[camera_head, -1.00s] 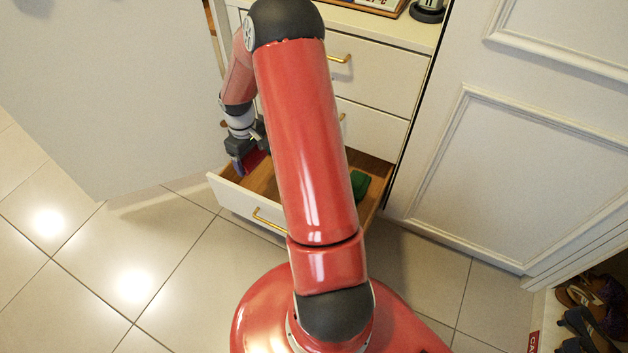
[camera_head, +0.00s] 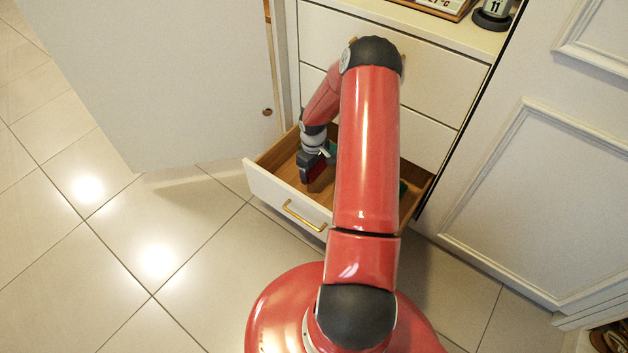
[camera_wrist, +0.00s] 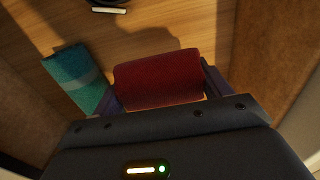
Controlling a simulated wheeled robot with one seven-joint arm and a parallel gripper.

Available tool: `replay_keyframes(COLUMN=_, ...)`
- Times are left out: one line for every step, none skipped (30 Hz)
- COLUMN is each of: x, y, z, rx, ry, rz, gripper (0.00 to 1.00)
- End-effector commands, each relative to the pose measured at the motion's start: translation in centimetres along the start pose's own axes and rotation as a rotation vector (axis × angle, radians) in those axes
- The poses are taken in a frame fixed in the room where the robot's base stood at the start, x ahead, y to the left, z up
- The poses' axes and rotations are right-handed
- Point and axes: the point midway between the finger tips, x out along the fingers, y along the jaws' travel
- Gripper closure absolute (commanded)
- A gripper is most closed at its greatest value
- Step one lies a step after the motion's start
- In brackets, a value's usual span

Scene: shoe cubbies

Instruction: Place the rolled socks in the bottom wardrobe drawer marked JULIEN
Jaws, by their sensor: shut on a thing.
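My gripper (camera_head: 311,166) is shut on the red rolled socks (camera_wrist: 158,80), which lie crosswise between its two fingers in the wrist view. The socks (camera_head: 317,172) also show as a dark red patch in the head view. My gripper is inside the open lowest visible drawer (camera_head: 272,193), over its left part. The wrist view shows the drawer's wooden floor (camera_wrist: 190,22) beyond the socks. I cannot tell whether the socks touch the floor. No JULIEN marking is readable.
A teal roll with a lighter band (camera_wrist: 77,77) lies in the drawer just left of the socks. A green thing (camera_head: 403,187) at the drawer's right is mostly behind my arm. A white door panel (camera_head: 170,80) stands open at left. Shut drawers (camera_head: 440,80) are above.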

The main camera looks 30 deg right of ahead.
Motion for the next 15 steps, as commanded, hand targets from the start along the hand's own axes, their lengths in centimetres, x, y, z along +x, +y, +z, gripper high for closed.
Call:
replay_keyframes(x=0.8, y=0.0, z=0.0, rx=-0.001, ry=-0.001, rz=-0.001, gripper=0.45)
replay_keyframes(x=1.0, y=0.0, z=0.0, rx=0.0, ry=-0.001, rz=0.0, gripper=0.45)
replay_keyframes(x=1.3, y=0.0, z=0.0, rx=0.0, ry=0.0, rz=0.0, gripper=0.45)
replay_keyframes(x=1.4, y=0.0, z=0.0, rx=0.0, ry=0.0, rz=0.0, gripper=0.45)
replay_keyframes(x=1.5, y=0.0, z=0.0, rx=0.0, ry=0.0, rz=0.0, gripper=0.45)
replay_keyframes(x=1.8, y=0.0, z=0.0, rx=0.0, ry=0.0, rz=0.0, gripper=0.45)
replay_keyframes(x=2.1, y=0.0, z=0.0, rx=0.0, ry=0.0, rz=-0.001, gripper=0.45)
replay_keyframes(x=2.4, y=-0.1, z=0.0, rx=0.0, ry=0.0, rz=-0.001, gripper=0.45)
replay_keyframes(x=2.9, y=-0.1, z=0.0, rx=0.0, ry=-0.001, rz=-0.002, gripper=0.45)
replay_keyframes(x=3.4, y=-0.1, z=0.0, rx=-0.001, ry=-0.001, rz=-0.001, gripper=0.45)
replay_keyframes(x=3.9, y=-0.1, z=0.0, rx=-0.001, ry=-0.001, rz=-0.001, gripper=0.45)
replay_keyframes(x=4.6, y=-0.1, z=0.0, rx=-0.001, ry=-0.002, rz=-0.002, gripper=0.45)
replay_keyframes(x=5.0, y=-0.1, z=0.0, rx=0.0, ry=-0.002, rz=-0.001, gripper=0.45)
replay_keyframes(x=5.4, y=-0.1, z=0.0, rx=0.0, ry=-0.002, rz=-0.001, gripper=0.45)
replay_keyframes(x=5.7, y=-0.1, z=0.0, rx=0.0, ry=-0.001, rz=-0.001, gripper=0.45)
